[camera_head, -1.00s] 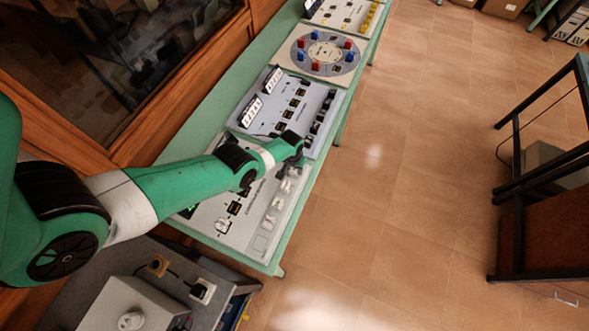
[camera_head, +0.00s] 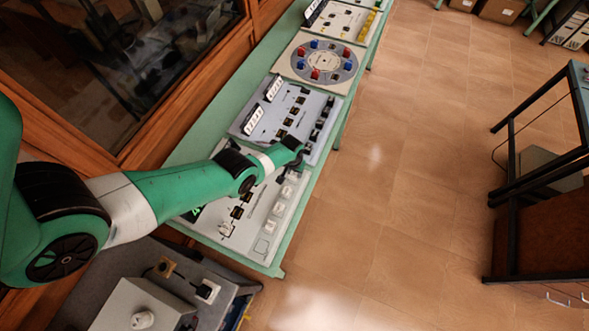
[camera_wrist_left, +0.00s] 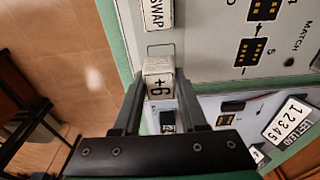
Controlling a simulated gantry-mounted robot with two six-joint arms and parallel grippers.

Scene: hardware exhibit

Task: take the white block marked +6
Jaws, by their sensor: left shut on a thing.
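The white block marked +6 (camera_wrist_left: 158,82) sits between the two fingers of my left gripper (camera_wrist_left: 159,88) in the wrist view, with its marked face showing. The fingers are shut on its sides. In the head view my left gripper (camera_head: 298,160) is over the far right end of the nearest grey panel (camera_head: 232,238), and the block cannot be made out there. I cannot tell whether the block still touches the panel. My right gripper is not in view.
A white block marked SWAP (camera_wrist_left: 158,13) lies just beyond in the wrist view. More white blocks (camera_head: 278,208) stand along the nearest panel's right side. A second panel (camera_head: 257,128) and a round dial panel (camera_head: 322,60) lie farther along the green table (camera_head: 208,128).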

